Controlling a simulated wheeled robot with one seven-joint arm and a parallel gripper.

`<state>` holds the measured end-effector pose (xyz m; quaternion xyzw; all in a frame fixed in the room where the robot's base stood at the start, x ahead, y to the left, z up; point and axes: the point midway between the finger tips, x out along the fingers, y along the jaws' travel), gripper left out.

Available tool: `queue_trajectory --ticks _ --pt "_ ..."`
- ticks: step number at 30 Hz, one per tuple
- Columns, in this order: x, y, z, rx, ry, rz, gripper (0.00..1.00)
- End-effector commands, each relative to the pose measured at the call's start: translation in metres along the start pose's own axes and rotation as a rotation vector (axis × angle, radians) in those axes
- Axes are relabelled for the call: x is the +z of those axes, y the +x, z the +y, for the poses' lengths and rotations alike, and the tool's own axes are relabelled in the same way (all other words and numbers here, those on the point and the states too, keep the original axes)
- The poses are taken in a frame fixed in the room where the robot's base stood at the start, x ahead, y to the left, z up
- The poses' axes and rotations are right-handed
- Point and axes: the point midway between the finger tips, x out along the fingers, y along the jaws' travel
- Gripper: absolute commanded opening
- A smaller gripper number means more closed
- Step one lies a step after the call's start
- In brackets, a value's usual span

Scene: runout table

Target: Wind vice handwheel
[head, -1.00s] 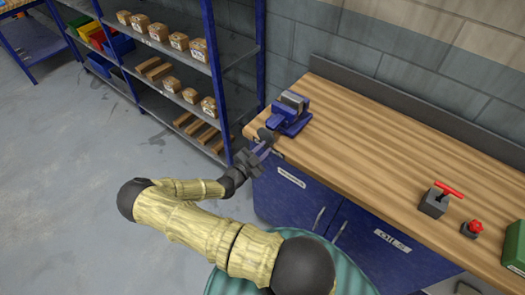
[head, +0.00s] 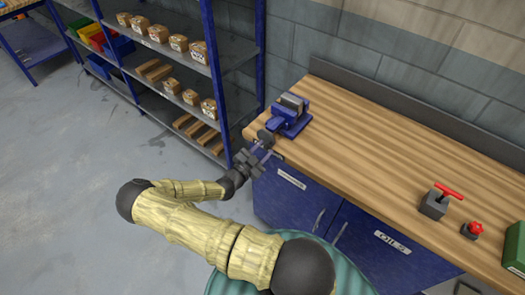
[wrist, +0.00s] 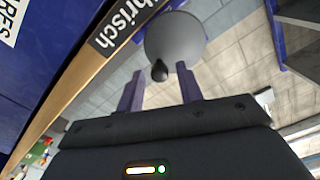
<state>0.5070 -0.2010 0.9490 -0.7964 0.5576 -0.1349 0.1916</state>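The blue vice (head: 290,117) with grey jaws is on the near left corner of the wooden bench top. Its dark grey round handwheel (head: 264,136) faces out past the bench's left end. In the wrist view the handwheel (wrist: 178,36) is a grey disc with a small black knob (wrist: 160,71) at its lower edge. My gripper (head: 262,151) is just below the handwheel in the head view. In the wrist view my gripper (wrist: 159,77) is open, its fingers pointing at the wheel. The knob lies between the fingertip lines, with a visible gap on each side.
The bench (head: 400,160) has blue cabinets below. A grey block with a red lever (head: 436,203), a red knob (head: 473,230) and a green box (head: 515,256) are at its right. A blue shelf rack (head: 209,70) with cartons stands behind left. The floor at left is clear.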

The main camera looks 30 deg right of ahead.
Motion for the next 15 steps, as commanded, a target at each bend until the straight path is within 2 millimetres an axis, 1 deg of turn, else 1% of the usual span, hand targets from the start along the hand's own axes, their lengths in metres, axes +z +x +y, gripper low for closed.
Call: queue_trajectory --ticks 2,5,15 --pt "-0.0004 -0.0001 -0.0002 0.0 0.021 -0.001 0.36" --pt "-0.0014 -0.0001 -0.0007 0.0 0.1 -0.001 0.36" --pt "-0.0016 -0.0001 -0.0001 0.0 0.464 -0.001 0.36"
